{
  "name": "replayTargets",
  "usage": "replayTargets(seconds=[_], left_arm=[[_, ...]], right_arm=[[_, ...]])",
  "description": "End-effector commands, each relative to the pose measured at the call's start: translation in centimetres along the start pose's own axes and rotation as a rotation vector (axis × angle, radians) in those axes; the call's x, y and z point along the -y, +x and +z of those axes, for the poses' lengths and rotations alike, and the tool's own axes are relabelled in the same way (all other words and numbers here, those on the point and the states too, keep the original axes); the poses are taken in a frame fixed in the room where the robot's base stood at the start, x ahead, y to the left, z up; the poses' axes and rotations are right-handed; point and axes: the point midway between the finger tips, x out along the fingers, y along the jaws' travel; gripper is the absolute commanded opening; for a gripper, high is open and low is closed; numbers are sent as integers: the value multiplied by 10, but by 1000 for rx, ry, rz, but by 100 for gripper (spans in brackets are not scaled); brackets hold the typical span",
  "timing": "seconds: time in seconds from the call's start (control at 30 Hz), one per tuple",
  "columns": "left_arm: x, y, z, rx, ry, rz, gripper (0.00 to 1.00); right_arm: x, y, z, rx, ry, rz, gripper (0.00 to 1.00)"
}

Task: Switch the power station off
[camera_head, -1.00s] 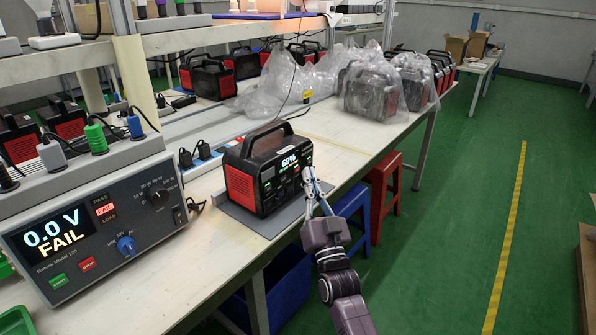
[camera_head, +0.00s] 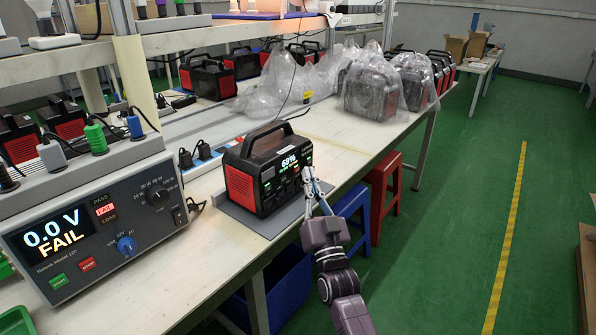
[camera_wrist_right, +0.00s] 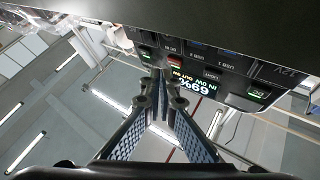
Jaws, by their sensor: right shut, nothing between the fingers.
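The power station (camera_head: 240,185) is a black and red box with a top handle, standing on a grey mat near the table's front edge. Its lit display (camera_head: 289,160) reads 69%, and it also shows in the wrist view (camera_wrist_right: 196,95). My right gripper (camera_head: 307,176) is shut and empty, its fingertips at the front panel just right of the display. In the wrist view my fingertips (camera_wrist_right: 162,78) are close to a small red panel part (camera_wrist_right: 174,61); I cannot tell whether they touch. My left gripper is out of view.
A tester (camera_head: 100,240) showing 0.0 V FAIL stands at the left. Bagged power stations (camera_head: 372,92) stand farther back on the worktable (camera_head: 345,140). A blue stool (camera_head: 352,207) and a red stool (camera_head: 385,180) stand by the table.

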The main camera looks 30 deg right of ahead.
Motion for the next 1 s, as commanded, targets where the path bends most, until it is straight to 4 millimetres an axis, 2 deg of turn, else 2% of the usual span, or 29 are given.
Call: replayTargets(seconds=[0.4,1.0], left_arm=[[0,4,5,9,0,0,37],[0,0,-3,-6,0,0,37]], right_arm=[[4,5,3,0,0,0,0],[7,9,6,-1,1,0,0]])
